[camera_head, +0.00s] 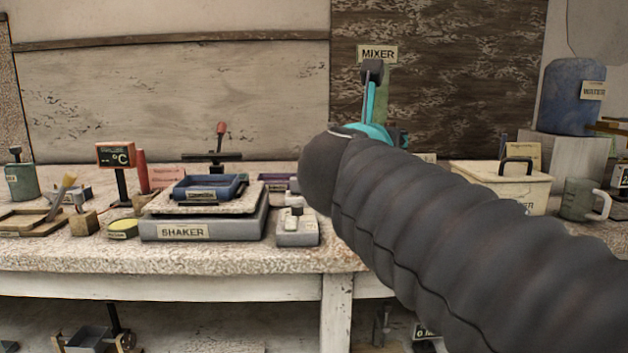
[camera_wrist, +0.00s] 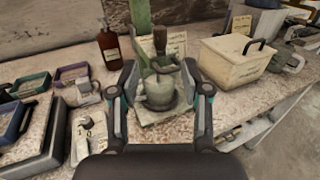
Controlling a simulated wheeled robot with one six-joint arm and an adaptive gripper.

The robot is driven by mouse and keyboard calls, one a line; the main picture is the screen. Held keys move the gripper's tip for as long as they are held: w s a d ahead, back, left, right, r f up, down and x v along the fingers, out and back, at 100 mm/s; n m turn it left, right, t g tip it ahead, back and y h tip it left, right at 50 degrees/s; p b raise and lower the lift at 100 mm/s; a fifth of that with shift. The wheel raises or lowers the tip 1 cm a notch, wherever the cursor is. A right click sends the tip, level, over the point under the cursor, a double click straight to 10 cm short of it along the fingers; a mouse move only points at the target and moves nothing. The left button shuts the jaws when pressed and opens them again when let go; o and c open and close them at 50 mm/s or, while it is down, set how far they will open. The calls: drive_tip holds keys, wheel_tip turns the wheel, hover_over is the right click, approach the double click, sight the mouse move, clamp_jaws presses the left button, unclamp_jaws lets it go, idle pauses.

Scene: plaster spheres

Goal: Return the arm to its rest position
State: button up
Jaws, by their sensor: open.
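My gripper (camera_wrist: 161,108) shows in the wrist view with its two fingers spread apart, open and with nothing visibly held. Beyond and between the fingers, a grey mixer pot (camera_wrist: 158,92) stands on a pale base on the bench. In the head view my dark ribbed arm crosses from the lower right to the middle.
A shaker (camera_head: 203,222) with a blue tray (camera_head: 208,187) is left of my arm on the bench (camera_head: 60,258). A lidded cream box (camera_wrist: 235,60) is right of the pot. A brown bottle (camera_wrist: 109,48) stands behind it at left. A grey jug (camera_head: 580,199) is far right.

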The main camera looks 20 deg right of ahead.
wheel_tip(320, 180, down, 18)
drive_tip(key=s+a+m+g+y, duration=0.3)
drive_tip(key=m+g+y, duration=0.15)
drive_tip(key=m, duration=1.15)
drive_tip(key=s+a+f+m+g+y, duration=0.2)
drive_tip(key=s+a+f+m+y, duration=0.1)
drive_tip(key=f, duration=0.5)
drive_tip(key=s+a+f+m+g+y, duration=0.2)
drive_tip(key=s+a+f+m+y, duration=0.2)
drive_tip(key=s+a+f+m, duration=0.2)
wheel_tip(320, 180, down, 4)
drive_tip(key=s+m, duration=0.2)
drive_tip(key=m, duration=0.1)
drive_tip(key=shift+s+r, duration=0.25)
drive_tip(key=shift+s, duration=0.05)
